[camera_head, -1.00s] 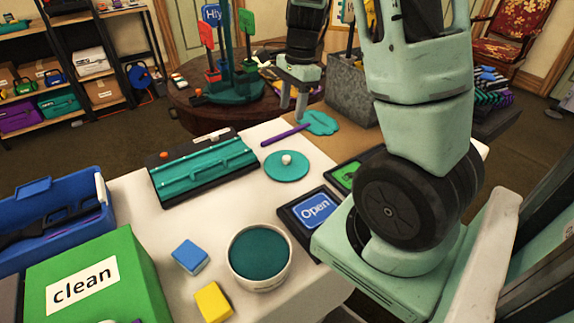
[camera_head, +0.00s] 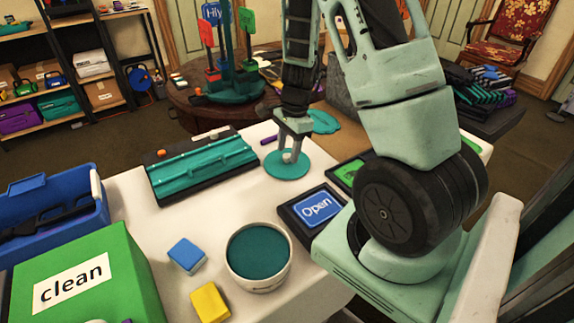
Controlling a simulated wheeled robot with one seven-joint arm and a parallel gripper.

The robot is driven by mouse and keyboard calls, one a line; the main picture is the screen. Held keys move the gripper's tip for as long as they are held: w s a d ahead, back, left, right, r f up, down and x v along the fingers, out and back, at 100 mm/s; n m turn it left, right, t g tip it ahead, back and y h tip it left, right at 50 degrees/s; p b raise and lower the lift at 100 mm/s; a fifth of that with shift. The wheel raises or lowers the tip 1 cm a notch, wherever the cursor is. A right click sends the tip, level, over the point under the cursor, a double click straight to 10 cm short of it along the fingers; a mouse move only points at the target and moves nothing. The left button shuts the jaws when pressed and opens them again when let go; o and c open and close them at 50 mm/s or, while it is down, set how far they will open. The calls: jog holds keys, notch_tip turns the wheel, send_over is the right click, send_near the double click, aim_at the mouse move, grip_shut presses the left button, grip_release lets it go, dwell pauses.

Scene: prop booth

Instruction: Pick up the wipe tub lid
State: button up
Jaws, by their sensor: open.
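The wipe tub lid (camera_head: 279,170) is a flat teal disc with a pale knob (camera_head: 288,157) in its middle, lying on the white-covered table. My gripper (camera_head: 290,158) points down over the lid, with its fingers on either side of the knob. It is open, and I cannot tell whether a finger touches the knob. A white-rimmed tub (camera_head: 258,253) with a teal inside stands open nearer the front of the table.
A teal and black case (camera_head: 202,165) lies left of the lid. An "Open" sign (camera_head: 316,208) lies front right, and a teal paddle (camera_head: 322,122) lies behind my gripper. A blue block (camera_head: 187,256), a yellow block (camera_head: 210,302) and a green "clean" box (camera_head: 125,262) are at front left.

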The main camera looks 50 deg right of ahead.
jog(key=shift+a+f, duration=0.1)
jog(key=shift+f, duration=0.55)
grip_shut()
jog(key=shift+r, duration=0.1)
